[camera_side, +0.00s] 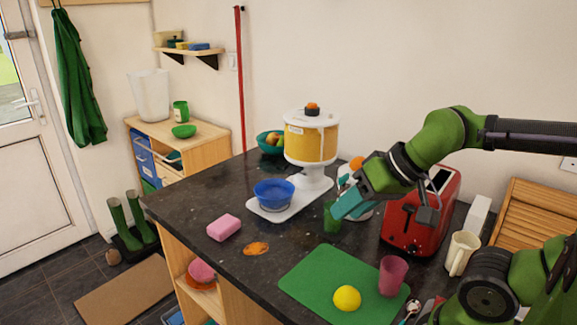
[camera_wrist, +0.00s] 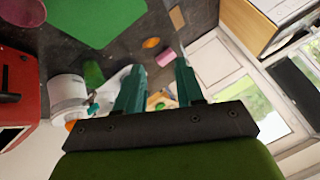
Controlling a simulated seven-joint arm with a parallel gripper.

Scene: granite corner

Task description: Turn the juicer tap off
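The juicer (camera_side: 311,138) stands on the dark worktop in the side view, with a white lid, an orange knob and a yellow-orange tank. Its white base tray (camera_side: 258,206) carries a blue bowl (camera_side: 274,193). I cannot clearly make out the tap or its position. My gripper (camera_side: 347,206) is to the right of the juicer, low over the worktop and apart from the tank. In the wrist view its teal fingers (camera_wrist: 158,85) are spread with a gap between them and nothing held. They hide part of the scene beyond.
A green cup (camera_side: 331,219) is close by my fingertips. A red toaster (camera_side: 420,215) stands to the right. A green mat (camera_side: 310,285) holds a lemon (camera_side: 347,298) and a purple cup (camera_side: 392,276). A pink sponge (camera_side: 224,228) and an orange spill (camera_side: 256,249) lie front left.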

